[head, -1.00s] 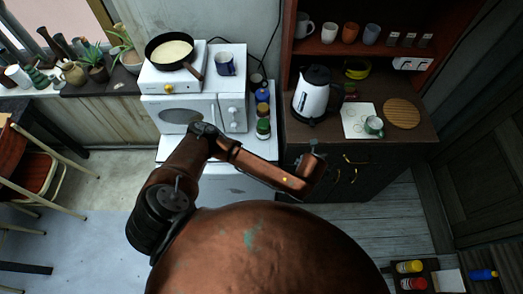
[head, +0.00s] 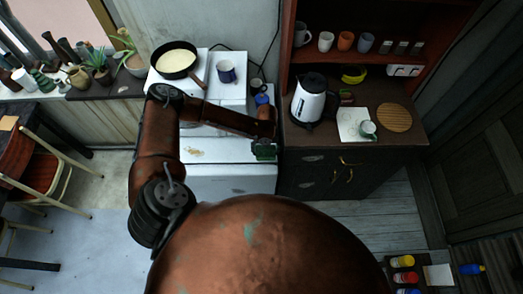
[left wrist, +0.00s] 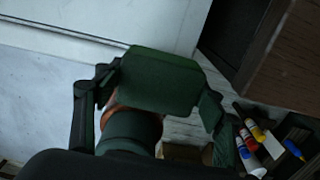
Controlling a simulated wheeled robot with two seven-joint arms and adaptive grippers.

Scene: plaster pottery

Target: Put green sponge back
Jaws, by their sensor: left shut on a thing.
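The green sponge (left wrist: 160,80) is a flat, dark green block with rounded corners. In the left wrist view it lies between the two dark fingers of my left gripper, which is shut on it. In the head view my left gripper (head: 265,147) is above the right part of the white stove top, near its front edge. The green sponge (head: 264,153) shows small and dark there at the arm's end. The arm hides part of the stove top and the jars behind it. My right gripper is in neither view.
A kettle (head: 311,100), white board (head: 355,125), cup (head: 368,129) and round wooden board (head: 394,117) stand on the dark cabinet. Bottles (head: 404,262) lie low at the right.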

